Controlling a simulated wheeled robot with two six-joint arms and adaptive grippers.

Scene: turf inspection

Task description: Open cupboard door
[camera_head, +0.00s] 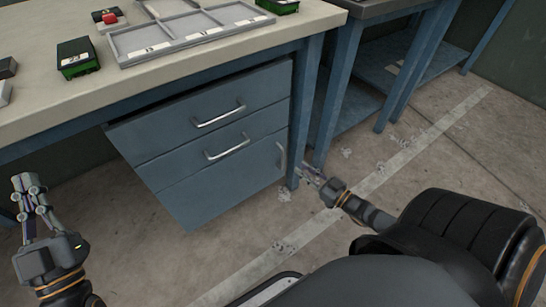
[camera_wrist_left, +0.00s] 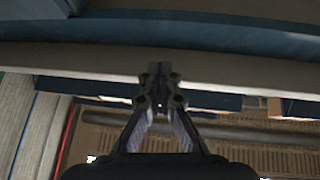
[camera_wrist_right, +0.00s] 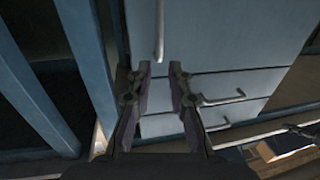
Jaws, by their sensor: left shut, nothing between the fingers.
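The blue cupboard (camera_head: 215,130) stands under the workbench, with two drawers above a lower door (camera_head: 220,190). The door is shut and has an upright metal handle (camera_head: 282,157) near its right edge. My right gripper (camera_head: 308,172) is just right of this handle. In the right wrist view my right gripper (camera_wrist_right: 159,68) is open and empty, and the handle (camera_wrist_right: 158,30) lines up with the gap between its fingertips; I cannot tell whether they touch. My left gripper (camera_head: 24,180) is shut and empty at the far left, away from the cupboard; it also shows in the left wrist view (camera_wrist_left: 159,72).
The workbench top (camera_head: 140,95) overhangs the cupboard and carries a grey divided tray (camera_head: 185,35) and green boxes (camera_head: 77,57). A blue bench leg (camera_head: 302,110) stands right beside the door's handle side. The floor in front is clear.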

